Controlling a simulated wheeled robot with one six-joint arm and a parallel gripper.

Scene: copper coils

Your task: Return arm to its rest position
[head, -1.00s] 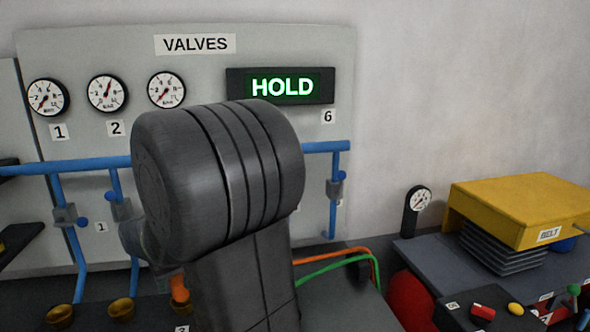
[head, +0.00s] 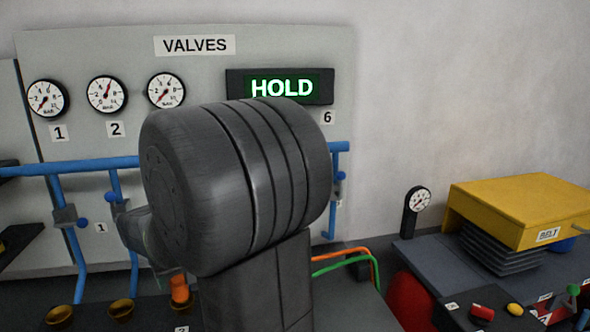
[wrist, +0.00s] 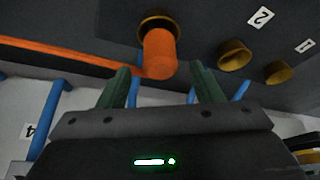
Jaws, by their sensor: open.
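My gripper (wrist: 160,88) shows in the wrist view with its two green fingers apart and nothing between them. An orange plug or hose end (wrist: 159,55) sits in a brass socket (wrist: 160,25) just beyond the fingertips, apart from them as far as I can tell. The orange piece also shows in the head view (head: 180,289), low beside my arm. My large dark arm joint fills the middle of the head view and hides my gripper there.
The valve panel (head: 200,70) carries gauges, blue pipes (head: 70,166) and a lit HOLD display (head: 282,87). Empty brass sockets (head: 60,316) are at lower left. Orange and green hoses (head: 340,262) run right of my arm. A yellow belt unit (head: 520,210) stands at right.

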